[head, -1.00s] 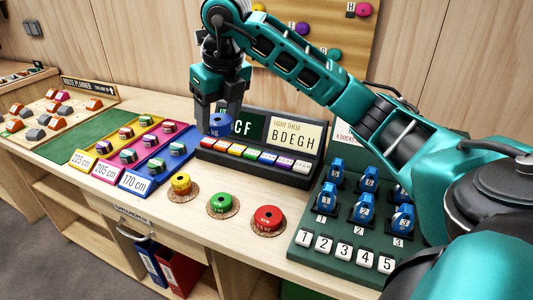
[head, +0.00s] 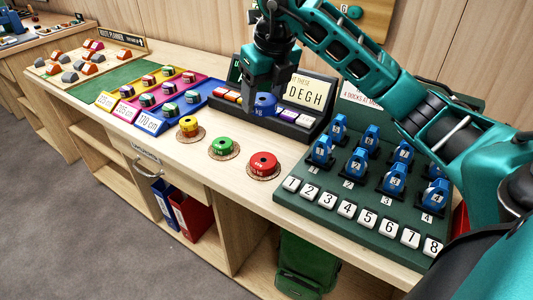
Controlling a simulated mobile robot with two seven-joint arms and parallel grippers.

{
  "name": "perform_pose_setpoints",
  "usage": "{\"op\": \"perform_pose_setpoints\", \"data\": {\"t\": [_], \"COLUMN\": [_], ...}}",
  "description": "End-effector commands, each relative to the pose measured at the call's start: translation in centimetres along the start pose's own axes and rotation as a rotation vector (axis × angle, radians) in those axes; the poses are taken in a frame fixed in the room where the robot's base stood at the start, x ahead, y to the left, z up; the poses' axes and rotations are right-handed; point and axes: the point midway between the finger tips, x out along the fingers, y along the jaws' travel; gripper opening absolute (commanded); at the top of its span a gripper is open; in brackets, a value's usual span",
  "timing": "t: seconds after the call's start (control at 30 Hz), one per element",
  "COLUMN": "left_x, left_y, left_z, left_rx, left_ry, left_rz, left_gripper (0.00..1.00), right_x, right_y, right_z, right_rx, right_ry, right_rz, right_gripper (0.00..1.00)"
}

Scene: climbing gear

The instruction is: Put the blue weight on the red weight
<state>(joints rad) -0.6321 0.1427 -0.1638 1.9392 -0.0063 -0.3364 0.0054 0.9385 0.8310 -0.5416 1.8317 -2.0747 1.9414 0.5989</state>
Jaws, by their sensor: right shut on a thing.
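My right gripper (head: 265,92) reaches in from the right and points down, shut on the blue weight (head: 265,105). It holds the weight in the air above the bench, in front of the row of coloured buttons. The red weight (head: 263,162) lies on a round cork mat nearer the bench's front edge, lower in the picture than the blue weight and apart from it. The green weight (head: 221,145) and the yellow weight (head: 189,125) sit on their own mats to its left. My left gripper is not in view.
A green board (head: 330,222) with blue devices and numbered white keys stands right of the red weight. The button console (head: 306,121) is behind. Coloured trays (head: 162,122) lie to the left. A drawer, binders and a green bag are below the bench.

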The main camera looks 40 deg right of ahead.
Motion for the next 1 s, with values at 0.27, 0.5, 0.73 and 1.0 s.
{"op": "perform_pose_setpoints", "data": {"t": [0.27, 0.5, 0.73, 1.0], "left_x": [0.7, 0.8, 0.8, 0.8], "left_y": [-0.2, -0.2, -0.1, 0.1], "left_z": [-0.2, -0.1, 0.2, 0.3], "left_rx": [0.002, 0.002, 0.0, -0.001], "left_ry": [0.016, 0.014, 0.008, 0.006], "left_rz": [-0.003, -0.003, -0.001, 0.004], "left_gripper": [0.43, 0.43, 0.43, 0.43], "right_x": [6.9, 9.2, 11.8, 13.3], "right_y": [0.0, 0.0, 0.0, 0.0], "right_z": [-1.9, -2.5, -3.2, -3.6], "right_rx": [0.001, 0.0, 0.001, 0.0], "right_ry": [0.0, -0.005, -0.001, -0.006], "right_rz": [0.0, 0.0, 0.001, 0.0], "right_gripper": [0.15, 0.15, 0.15, 0.15]}}
